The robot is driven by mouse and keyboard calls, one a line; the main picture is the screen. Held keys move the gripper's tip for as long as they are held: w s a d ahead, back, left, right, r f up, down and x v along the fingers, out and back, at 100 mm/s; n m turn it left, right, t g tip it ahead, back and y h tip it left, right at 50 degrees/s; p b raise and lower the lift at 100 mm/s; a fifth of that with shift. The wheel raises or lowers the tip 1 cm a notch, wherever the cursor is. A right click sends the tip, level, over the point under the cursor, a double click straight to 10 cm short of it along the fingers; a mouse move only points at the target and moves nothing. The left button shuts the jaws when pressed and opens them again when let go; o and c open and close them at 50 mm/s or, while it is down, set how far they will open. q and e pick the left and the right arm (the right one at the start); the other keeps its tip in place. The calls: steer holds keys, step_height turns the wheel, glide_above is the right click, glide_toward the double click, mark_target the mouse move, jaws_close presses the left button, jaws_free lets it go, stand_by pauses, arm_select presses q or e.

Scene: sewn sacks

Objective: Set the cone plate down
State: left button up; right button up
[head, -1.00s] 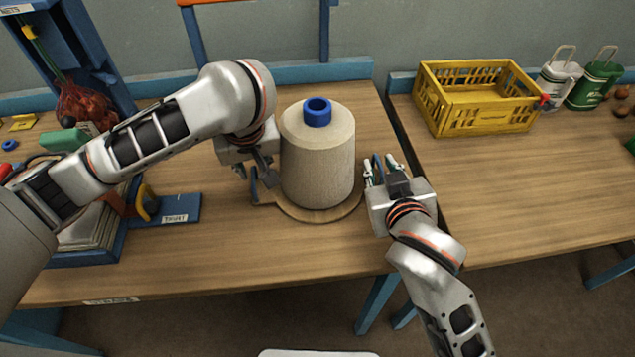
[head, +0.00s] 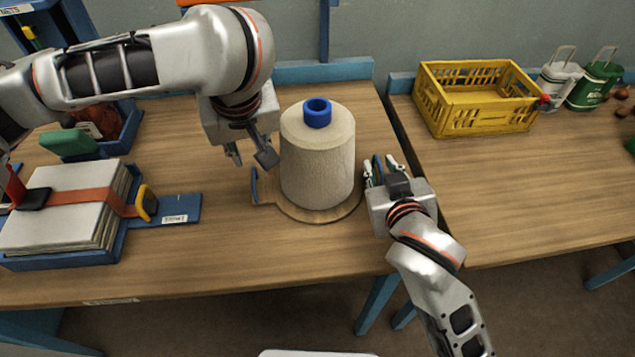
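The cone plate (head: 297,214) is a round wooden board with a blue upright handle (head: 254,184) at its left. It appears to lie flat on the wooden table. A large beige thread cone (head: 317,160) with a blue core top stands upright on it and hides most of it. My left gripper (head: 249,157) is open and empty, above and behind the left handle, apart from it. My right gripper (head: 381,168) is at the plate's right side, with a blue piece, apparently the other handle, between its fingers. Whether they press on it is unclear.
A yellow crate (head: 478,112) stands on the right table, beside a white can (head: 556,84) and a green can (head: 595,84). A gap separates the two tables. A blue tray (head: 180,209) with strapped sheets (head: 62,207) lies at left. The table front is clear.

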arm_select(q)
steer(key=shift+v, duration=2.1)
